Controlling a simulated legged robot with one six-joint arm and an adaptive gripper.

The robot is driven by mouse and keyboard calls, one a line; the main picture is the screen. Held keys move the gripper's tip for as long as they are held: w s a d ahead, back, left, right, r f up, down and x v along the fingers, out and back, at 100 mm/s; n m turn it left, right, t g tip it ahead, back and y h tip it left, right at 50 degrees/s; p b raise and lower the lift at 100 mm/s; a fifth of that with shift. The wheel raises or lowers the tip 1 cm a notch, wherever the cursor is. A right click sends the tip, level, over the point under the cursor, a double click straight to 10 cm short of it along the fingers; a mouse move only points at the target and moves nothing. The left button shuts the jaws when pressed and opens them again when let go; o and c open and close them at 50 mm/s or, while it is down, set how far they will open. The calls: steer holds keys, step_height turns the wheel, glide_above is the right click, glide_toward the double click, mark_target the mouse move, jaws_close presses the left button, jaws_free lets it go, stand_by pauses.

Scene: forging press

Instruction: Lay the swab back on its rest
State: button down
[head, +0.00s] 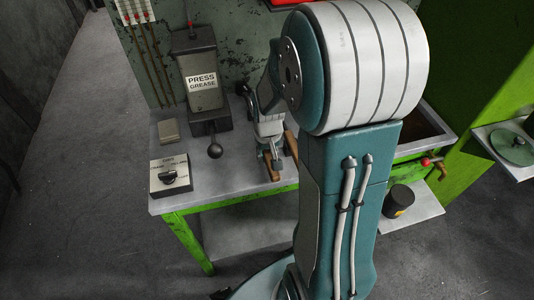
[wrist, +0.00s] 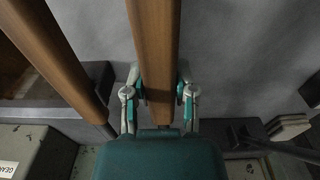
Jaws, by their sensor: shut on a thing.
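My gripper (head: 271,161) is low over the grey bench top, left of my big arm link in the head view. In the wrist view, my gripper (wrist: 159,98) is shut on a brown wooden handle (wrist: 155,40), with one finger on each side. I take this handle to be the swab's; it also shows as a short brown piece (head: 273,172) in the head view. The swab's head is not in view. A second brown wooden handle (wrist: 55,55) lies to the left, apart from my gripper. I cannot make out the rest.
The bench (head: 225,170) has green legs. A brown-bottomed trough (head: 425,125) is at the right. The bench top between switch box and gripper is clear.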

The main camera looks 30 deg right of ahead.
steer(key=shift+c, duration=1.7)
jaws_free()
step_height(320, 180, up, 12)
steer(key=s+a+r+n+t, duration=0.1)
steer(key=s+a+r+t, duration=0.1)
steer(key=s+a+r, duration=0.2)
steer(key=s+a+r+n+t, duration=0.2)
steer(key=s+a+r+t, duration=0.1)
steer(key=s+a, duration=0.4)
steer(key=shift+s+r, duration=0.4)
steer(key=shift+s, duration=0.4)
